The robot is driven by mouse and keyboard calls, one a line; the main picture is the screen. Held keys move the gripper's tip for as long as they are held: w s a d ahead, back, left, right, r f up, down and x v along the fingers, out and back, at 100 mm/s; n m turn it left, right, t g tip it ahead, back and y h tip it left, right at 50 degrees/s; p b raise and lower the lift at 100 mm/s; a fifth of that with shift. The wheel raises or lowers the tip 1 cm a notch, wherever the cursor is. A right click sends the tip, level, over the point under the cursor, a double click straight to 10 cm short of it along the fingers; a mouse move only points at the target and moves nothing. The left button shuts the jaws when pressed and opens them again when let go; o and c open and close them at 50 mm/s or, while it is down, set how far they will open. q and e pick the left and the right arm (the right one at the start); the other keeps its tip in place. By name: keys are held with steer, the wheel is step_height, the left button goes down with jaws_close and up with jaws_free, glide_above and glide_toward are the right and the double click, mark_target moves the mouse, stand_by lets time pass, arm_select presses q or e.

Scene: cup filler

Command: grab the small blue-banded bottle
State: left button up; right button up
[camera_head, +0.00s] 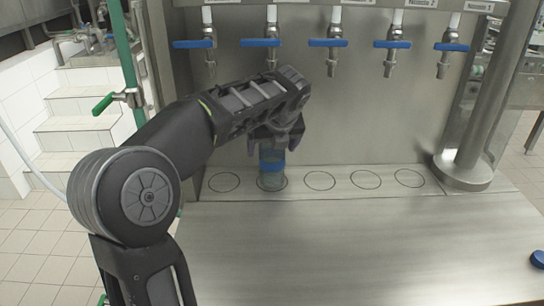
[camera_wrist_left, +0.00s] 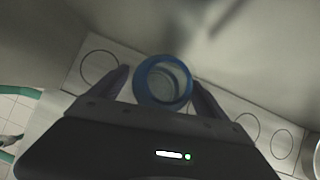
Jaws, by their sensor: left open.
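The small blue-banded bottle (camera_head: 271,172) is clear and stands upright on the second marked circle from the left, under the second tap. In the left wrist view its open top with the blue band (camera_wrist_left: 163,83) shows from above. My left gripper (camera_head: 276,143) is at the bottle's upper part in the head view. In the left wrist view the left gripper (camera_wrist_left: 158,92) is open, with one finger on each side of the bottle and a gap visible at the fingers. The bottle's upper part is partly hidden by the gripper in the head view. My right gripper is not seen.
Several taps with blue handles (camera_head: 328,43) hang from the steel back wall above a row of marked circles. A steel post (camera_head: 480,110) stands at the right. The steel counter (camera_head: 350,245) in front is clear except for a blue item (camera_head: 537,259) at the right edge.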

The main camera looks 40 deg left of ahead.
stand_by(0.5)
arm_select(q)
jaws_close()
stand_by(0.8)
steer(key=shift+r, duration=0.1)
